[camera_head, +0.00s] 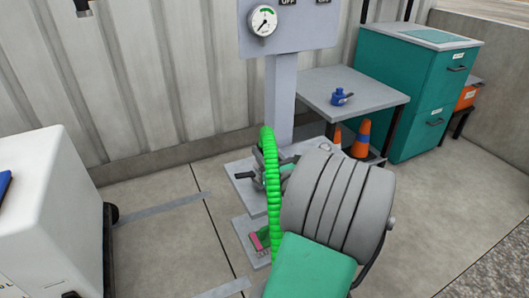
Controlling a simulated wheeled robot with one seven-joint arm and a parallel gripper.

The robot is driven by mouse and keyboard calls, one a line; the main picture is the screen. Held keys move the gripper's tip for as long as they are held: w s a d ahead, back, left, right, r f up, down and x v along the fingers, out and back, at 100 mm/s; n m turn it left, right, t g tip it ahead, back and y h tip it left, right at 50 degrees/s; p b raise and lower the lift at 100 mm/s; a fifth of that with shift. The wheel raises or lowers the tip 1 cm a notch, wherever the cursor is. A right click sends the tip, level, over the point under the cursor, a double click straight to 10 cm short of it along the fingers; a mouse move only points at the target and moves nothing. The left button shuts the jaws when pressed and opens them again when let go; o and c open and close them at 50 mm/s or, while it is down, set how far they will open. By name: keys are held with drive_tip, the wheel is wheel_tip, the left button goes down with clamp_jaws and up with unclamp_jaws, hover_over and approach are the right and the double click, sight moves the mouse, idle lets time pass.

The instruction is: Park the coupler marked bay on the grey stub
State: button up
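A bright green ribbed hose (272,195) arches over grey and dark fittings (257,172) on a grey plate at the foot of the post and hangs down in front of them. A coupler marked bay cannot be picked out, as no such label is readable. The grey stub cannot be told apart among these fittings, which the hose partly covers. A pink-red piece with green beside it (257,240) lies on a lower grey plate (242,226).
A grey post carries a panel (320,28) with a gauge (263,21). Floor at left centre is open.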

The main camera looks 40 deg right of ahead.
drive_tip(key=o, duration=0.5)
drive_tip(key=p+v, duration=0.2)
drive_tip(key=v, duration=0.5)
drive_tip(key=shift+s+a, duration=0.15)
drive_tip(key=shift+s, duration=0.25)
drive_tip(key=shift+a, duration=0.1)
